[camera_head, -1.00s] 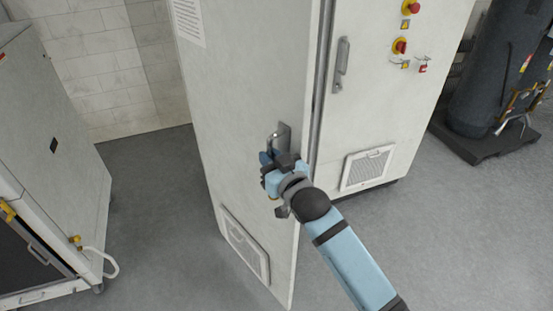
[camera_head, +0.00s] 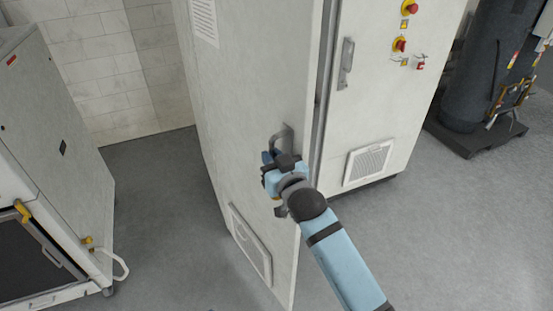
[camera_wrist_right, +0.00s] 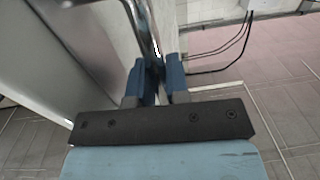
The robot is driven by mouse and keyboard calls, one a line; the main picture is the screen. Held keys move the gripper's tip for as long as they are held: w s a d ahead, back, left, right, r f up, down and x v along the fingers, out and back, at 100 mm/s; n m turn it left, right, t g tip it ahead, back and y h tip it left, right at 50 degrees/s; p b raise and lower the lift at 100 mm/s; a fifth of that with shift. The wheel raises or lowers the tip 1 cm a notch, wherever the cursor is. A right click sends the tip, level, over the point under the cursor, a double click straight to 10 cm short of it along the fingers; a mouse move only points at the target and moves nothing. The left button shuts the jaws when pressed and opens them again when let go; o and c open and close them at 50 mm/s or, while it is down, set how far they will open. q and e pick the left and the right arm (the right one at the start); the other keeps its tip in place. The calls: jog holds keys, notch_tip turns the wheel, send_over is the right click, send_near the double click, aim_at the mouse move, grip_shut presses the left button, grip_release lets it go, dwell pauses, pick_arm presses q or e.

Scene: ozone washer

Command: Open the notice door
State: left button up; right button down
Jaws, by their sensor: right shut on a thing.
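The notice door (camera_head: 235,110) is the large white cabinet door with a printed sheet (camera_head: 204,18) near its top and a vent low down. Its near edge stands out from the cabinet front, with a dark gap beside the neighbouring door, so it looks ajar. Its metal handle (camera_head: 287,133) is near that edge. My right gripper (camera_head: 277,160) is shut on the handle. In the right wrist view, the blue fingers (camera_wrist_right: 158,80) close around the lower part of the handle bar (camera_wrist_right: 143,30). My left gripper is not in view.
A neighbouring white cabinet door (camera_head: 385,95) has its own handle and red knobs. A white machine (camera_head: 60,150) with a hose stands on the left. A dark tank (camera_head: 475,75) on a low base stands at the right. Grey floor is clear between the left machine and the door.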

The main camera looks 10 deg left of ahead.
jog(key=shift+s+a, duration=0.2)
dwell(0.5)
jog(key=c, duration=1.1)
grip_release()
jog(key=b+v, duration=0.2)
jog(key=v, duration=1.1)
jog(key=shift+s+d, duration=0.2)
jog(key=shift+s, duration=0.15)
